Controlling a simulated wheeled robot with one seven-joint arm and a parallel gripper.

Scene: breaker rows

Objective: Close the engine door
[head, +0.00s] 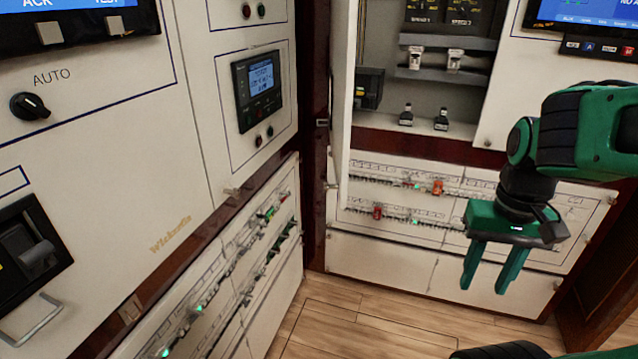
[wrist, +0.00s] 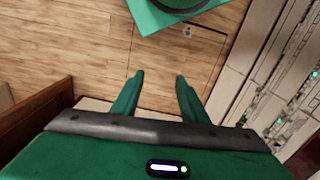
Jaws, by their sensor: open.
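An open compartment (head: 445,122) in the right-hand cabinet shows switches and levers inside. A pale door panel (head: 341,105), seen nearly edge-on, stands open at the compartment's left side. No label readable here confirms it as the engine door. My gripper (head: 484,288) is open and empty, pointing down in front of the lower right cabinet, to the right of and below the door panel. The wrist view shows its two fingers (wrist: 159,75) apart over the wooden floor, with nothing between them.
Breaker rows with small lights (head: 415,205) lie below the compartment. A left cabinet wall (head: 130,130) carries a knob (head: 30,106) and a small display (head: 258,90). The wooden floor (head: 350,310) between the cabinets is clear. A brown wooden edge (wrist: 40,120) shows in the wrist view.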

